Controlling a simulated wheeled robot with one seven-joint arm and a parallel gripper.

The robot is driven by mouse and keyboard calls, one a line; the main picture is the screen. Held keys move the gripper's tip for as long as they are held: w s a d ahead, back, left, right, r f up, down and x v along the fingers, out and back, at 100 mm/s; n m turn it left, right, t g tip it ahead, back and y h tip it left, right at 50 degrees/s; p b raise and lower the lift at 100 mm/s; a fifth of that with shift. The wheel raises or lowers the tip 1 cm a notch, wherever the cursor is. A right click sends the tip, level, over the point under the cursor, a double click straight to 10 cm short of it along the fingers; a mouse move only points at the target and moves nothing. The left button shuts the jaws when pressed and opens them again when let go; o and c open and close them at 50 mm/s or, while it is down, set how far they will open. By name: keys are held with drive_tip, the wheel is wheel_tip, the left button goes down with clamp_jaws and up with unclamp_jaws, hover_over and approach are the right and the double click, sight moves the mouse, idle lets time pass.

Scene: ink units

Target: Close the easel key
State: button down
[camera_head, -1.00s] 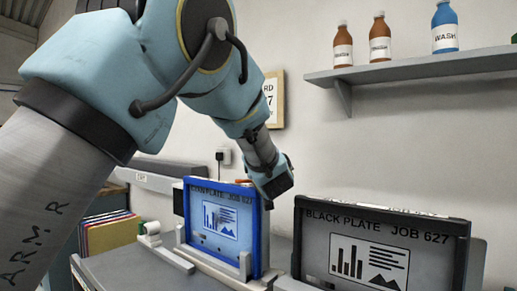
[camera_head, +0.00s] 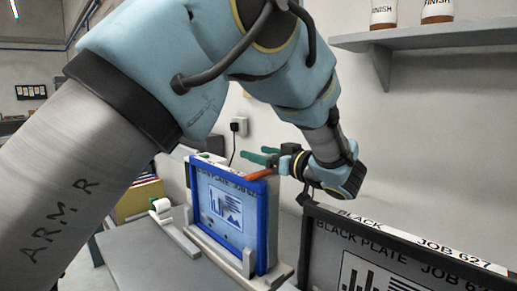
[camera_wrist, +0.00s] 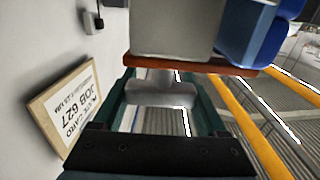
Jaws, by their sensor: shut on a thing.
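The blue-framed cyan plate unit (camera_head: 237,213) stands upright in a grey stand, left of centre in the head view. An orange bar (camera_head: 258,175), which I take for the easel key, sits at its top right corner. My gripper (camera_head: 268,155) is beside that corner, its teal fingers by the bar. In the wrist view the orange-red bar (camera_wrist: 195,65) crosses at the fingertips. A grey block (camera_wrist: 160,90), seemingly part of the key, sits between the fingers of my gripper (camera_wrist: 162,95). The gripper is shut on it. How block and bar join is hidden.
A black-framed plate unit (camera_head: 385,250) stands close on the right. A shelf (camera_head: 430,37) with bottles is above. A wall socket (camera_head: 238,126) is behind. A framed job card (camera_wrist: 70,108) hangs on the wall. Colourful folders (camera_head: 138,200) stand at left.

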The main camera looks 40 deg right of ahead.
drive_tip(key=shift+n+y, duration=0.3)
drive_tip(key=shift+y, duration=0.2)
unclamp_jaws()
drive_tip(key=s+b, duration=0.4)
drive_tip(key=s, duration=0.6)
drive_tip(key=shift+s, duration=0.35)
